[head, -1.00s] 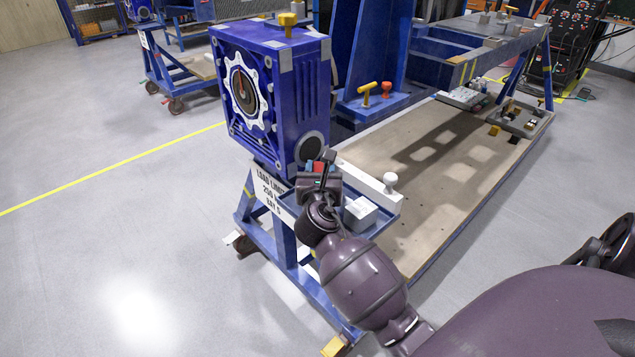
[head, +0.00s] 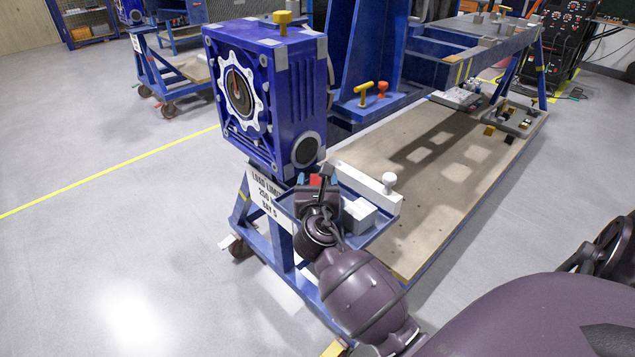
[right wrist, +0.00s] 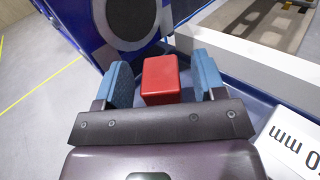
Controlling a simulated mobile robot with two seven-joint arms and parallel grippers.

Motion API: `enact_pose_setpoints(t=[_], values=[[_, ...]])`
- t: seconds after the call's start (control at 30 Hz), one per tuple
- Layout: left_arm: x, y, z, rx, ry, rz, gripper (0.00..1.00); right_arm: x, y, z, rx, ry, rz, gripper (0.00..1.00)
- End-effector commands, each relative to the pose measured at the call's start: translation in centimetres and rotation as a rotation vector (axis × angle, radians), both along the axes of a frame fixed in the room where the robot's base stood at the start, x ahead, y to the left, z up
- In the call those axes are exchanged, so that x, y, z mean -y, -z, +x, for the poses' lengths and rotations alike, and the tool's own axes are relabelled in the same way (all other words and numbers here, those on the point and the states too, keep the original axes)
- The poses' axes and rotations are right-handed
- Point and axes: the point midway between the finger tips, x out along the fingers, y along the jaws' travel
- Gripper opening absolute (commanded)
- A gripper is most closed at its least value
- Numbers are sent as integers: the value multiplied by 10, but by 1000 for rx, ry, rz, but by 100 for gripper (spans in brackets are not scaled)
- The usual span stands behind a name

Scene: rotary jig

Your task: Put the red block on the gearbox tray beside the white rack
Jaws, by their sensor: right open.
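The red block (head: 315,180) is at the blue gearbox tray (head: 379,228), close to the gearbox foot and left of the white rack (head: 359,183). In the right wrist view the red block (right wrist: 160,80) sits between the two blue fingertips, with a gap on each side. My right gripper (right wrist: 164,78) is open around it. In the head view my right gripper (head: 313,183) is over the tray and its wrist hides part of the block. The block appears to rest on the tray, but its underside is hidden. My left gripper is out of view.
The blue gearbox (head: 265,95) stands right behind the block. A grey block (head: 360,215) with a printed label lies on the tray to the right of my gripper. The white rack carries a white knob (head: 389,180). A wooden board (head: 430,190) extends beyond the tray.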

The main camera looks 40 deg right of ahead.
Motion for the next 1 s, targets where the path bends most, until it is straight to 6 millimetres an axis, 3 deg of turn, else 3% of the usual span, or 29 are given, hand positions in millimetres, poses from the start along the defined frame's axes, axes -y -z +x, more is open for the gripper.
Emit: enact_pose_setpoints(t=[0.17, 0.7, 1.0], values=[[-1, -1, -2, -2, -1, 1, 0, -3, -3, -3, 0, -1, 0, 64], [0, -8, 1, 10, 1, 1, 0, -62, -3, -74, 0, 0, 1, 64], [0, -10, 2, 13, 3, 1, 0, -77, -3, -91, 1, 1, -1, 64]])
